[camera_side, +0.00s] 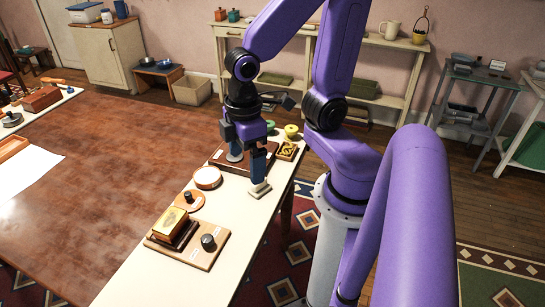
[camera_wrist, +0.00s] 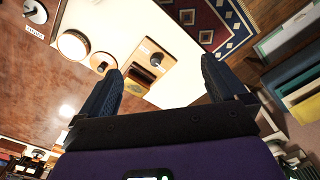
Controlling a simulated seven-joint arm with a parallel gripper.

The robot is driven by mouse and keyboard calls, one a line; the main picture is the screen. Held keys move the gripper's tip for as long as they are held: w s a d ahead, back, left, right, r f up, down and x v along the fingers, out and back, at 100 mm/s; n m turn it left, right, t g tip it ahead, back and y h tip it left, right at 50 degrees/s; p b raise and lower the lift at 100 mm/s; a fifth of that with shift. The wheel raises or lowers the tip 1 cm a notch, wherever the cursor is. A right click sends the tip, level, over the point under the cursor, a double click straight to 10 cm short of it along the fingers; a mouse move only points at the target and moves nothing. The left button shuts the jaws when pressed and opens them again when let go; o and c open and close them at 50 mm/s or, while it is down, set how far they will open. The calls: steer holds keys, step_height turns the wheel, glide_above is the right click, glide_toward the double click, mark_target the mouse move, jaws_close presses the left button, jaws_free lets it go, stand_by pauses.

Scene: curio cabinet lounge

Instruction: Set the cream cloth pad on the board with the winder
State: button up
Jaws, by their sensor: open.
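A round cream piece with a tan edge, which looks like the cloth pad (camera_side: 207,177), lies on the narrow cream table. It also shows at the upper left of the wrist view (camera_wrist: 73,44). A wooden board (camera_side: 196,256) lies nearer the camera, bearing a black knob that looks like the winder (camera_side: 208,242) and a yellow box on a dark stand (camera_side: 171,224). The board shows beyond my fingers in the wrist view (camera_wrist: 170,62). My gripper (camera_side: 247,171) is open, low over the table beyond the pad; nothing is visibly held between its fingers (camera_wrist: 161,68).
A small orange disc with a black knob (camera_side: 189,200) lies between pad and board. A dark reddish board (camera_side: 222,158) is partly hidden behind my fingers. A small tray with yellow contents (camera_side: 287,151) stands beyond. A small pale block (camera_side: 260,189) appears at one fingertip.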

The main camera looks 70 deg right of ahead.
steer(key=s+r+n, duration=0.2)
steer(key=s, duration=0.4)
steer(key=shift+a, duration=0.25)
